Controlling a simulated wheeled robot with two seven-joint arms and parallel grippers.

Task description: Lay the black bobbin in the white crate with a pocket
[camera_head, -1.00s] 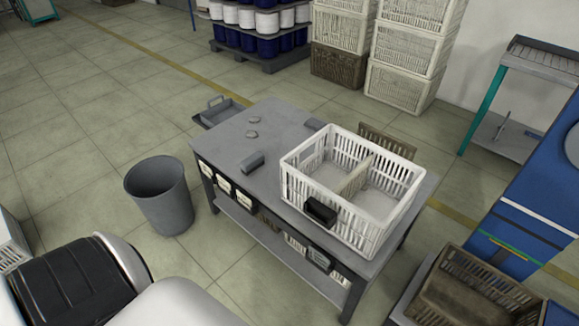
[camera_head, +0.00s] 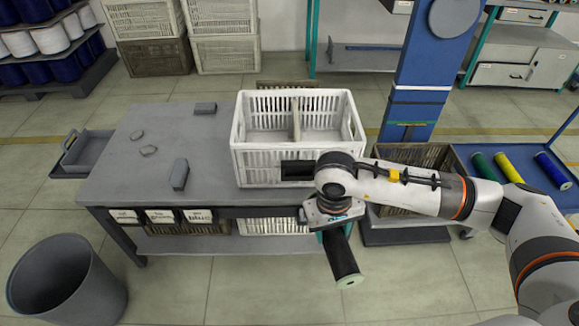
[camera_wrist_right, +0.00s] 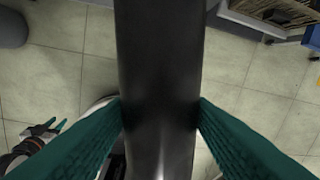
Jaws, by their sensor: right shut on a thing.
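My right gripper (camera_head: 328,232) is shut on the black bobbin (camera_head: 343,262), in front of the table's front edge and below the tabletop level in the picture. The bobbin tilts and its pale end faces down and right. In the right wrist view the two green fingers (camera_wrist_right: 160,112) press on both sides of the dark bobbin (camera_wrist_right: 160,50). The white crate (camera_head: 250,160) stands on the table behind the gripper, with a divider across its inside. Its inside looks empty where I see it. My right arm hides its front right corner. My left gripper is not seen in the head view.
The grey table (camera_head: 130,185) has several small grey blocks left of the crate. A grey bin (camera_head: 65,285) stands at the front left. A brown crate (camera_head: 410,155) and a tray with coloured bobbins (camera_head: 510,165) are at the right. The floor before the table is clear.

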